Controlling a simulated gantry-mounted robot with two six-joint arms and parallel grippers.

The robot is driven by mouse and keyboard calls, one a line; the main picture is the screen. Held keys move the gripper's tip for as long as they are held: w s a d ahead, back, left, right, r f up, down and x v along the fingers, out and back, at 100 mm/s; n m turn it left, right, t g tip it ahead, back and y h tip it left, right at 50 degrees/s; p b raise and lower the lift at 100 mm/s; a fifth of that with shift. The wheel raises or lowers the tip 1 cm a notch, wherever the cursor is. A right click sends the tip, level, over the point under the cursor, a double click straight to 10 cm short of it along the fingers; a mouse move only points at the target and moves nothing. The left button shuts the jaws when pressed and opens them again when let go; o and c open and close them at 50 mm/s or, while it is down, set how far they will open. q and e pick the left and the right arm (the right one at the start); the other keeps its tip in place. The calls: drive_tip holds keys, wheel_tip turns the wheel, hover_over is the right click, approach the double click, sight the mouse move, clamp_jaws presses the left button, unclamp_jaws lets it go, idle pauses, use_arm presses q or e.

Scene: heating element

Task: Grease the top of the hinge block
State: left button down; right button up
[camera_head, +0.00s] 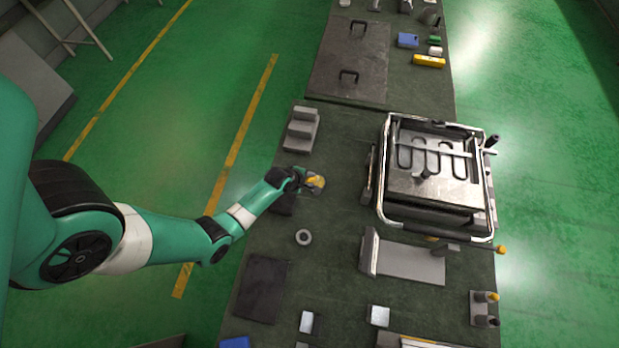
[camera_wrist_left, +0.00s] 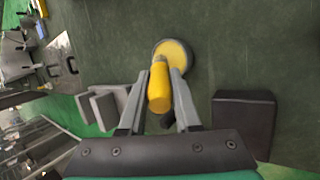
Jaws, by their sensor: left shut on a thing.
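My left gripper (camera_head: 312,181) is over the table's left side, shut on a yellow-handled tool that looks like a grease brush (camera_wrist_left: 159,88). In the left wrist view its handle sits between the fingers (camera_wrist_left: 156,95). A round grey tin with a yellow inside (camera_wrist_left: 175,60) lies just beyond the handle. The tool's working end is hidden, so I cannot tell whether it touches the tin. A grey stepped block (camera_head: 301,129) stands behind the gripper and may be the hinge block; I cannot be sure. My right gripper is not in view.
A dark block (camera_wrist_left: 245,122) stands close beside the gripper. A metal-framed heating unit (camera_head: 432,188) stands to the right. The table between gripper and stepped block looks clear.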

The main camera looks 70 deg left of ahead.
use_arm(q)
drive_tip(key=shift+f+b, duration=0.45)
drive_tip(key=shift+f, duration=0.25)
idle(1.2)
wheel_tip(320, 180, up, 7)
drive_tip(key=p, duration=0.7)
drive_tip(key=shift+r, duration=0.15)
